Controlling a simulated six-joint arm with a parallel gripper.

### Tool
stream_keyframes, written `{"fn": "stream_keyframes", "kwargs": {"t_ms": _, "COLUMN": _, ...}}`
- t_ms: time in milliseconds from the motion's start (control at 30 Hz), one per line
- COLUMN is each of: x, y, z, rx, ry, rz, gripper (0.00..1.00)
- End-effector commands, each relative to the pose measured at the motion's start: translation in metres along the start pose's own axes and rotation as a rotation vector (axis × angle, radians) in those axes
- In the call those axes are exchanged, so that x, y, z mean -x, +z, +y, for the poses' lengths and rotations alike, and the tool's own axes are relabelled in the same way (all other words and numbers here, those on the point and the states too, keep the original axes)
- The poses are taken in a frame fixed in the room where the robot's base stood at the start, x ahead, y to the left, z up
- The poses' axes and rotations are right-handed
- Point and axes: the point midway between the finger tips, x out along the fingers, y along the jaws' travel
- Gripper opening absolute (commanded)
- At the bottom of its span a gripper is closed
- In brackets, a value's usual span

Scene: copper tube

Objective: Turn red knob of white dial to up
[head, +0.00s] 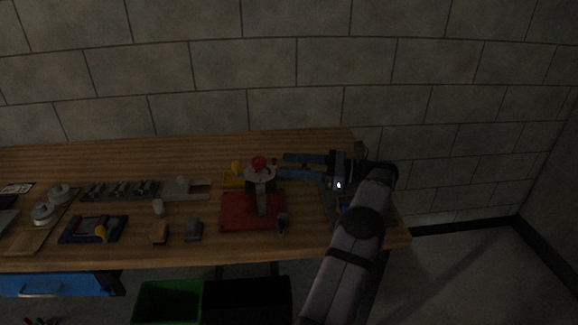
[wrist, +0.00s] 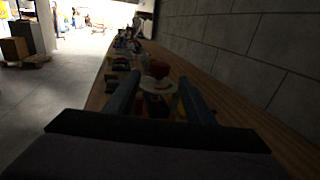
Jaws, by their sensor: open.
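The white dial (head: 252,175) stands above a red base plate (head: 238,212) on the wooden bench, with the round red knob (head: 259,162) on its top. My gripper (head: 283,166) reaches in from the right, its two blue-grey fingers pointing left toward the knob. The fingers are apart and nothing is held between them. In the wrist view the red knob (wrist: 158,69) and the white dial (wrist: 157,85) show ahead, between the fingertips of my gripper (wrist: 157,84). I cannot tell whether a fingertip touches the dial. The knob's pointing direction is too dark and small to read.
Yellow parts (head: 233,178) stand just left of the dial. Small grey blocks (head: 194,230), a row of clamps (head: 120,189) and a dark tray (head: 93,229) lie further left on the bench (head: 300,146). A block wall (head: 300,65) rises behind it. A green bin (head: 168,302) sits below the front edge.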

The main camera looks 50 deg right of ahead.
Motion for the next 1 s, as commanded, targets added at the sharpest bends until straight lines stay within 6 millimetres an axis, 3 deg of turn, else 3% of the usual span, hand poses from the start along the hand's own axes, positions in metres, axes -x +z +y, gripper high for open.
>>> {"fn": "stream_keyframes", "kwargs": {"t_ms": 367, "x": -0.016, "y": -0.009, "z": -0.015, "rx": 0.114, "ry": -0.049, "rz": 0.099, "gripper": 0.49}}
{"fn": "stream_keyframes", "kwargs": {"t_ms": 567, "x": -0.040, "y": -0.022, "z": -0.049, "rx": 0.401, "ry": -0.141, "rz": 0.335, "gripper": 0.49}}
{"fn": "stream_keyframes", "kwargs": {"t_ms": 700, "x": -0.049, "y": -0.023, "z": -0.076, "rx": 0.687, "ry": -0.195, "rz": 0.553, "gripper": 0.49}}
{"fn": "stream_keyframes", "kwargs": {"t_ms": 867, "x": -0.050, "y": -0.001, "z": -0.108, "rx": 1.094, "ry": -0.241, "rz": 0.846, "gripper": 0.49}}
{"fn": "stream_keyframes", "kwargs": {"t_ms": 1000, "x": -0.048, "y": 0.043, "z": -0.129, "rx": 1.463, "ry": -0.274, "rz": 1.114, "gripper": 0.49}}
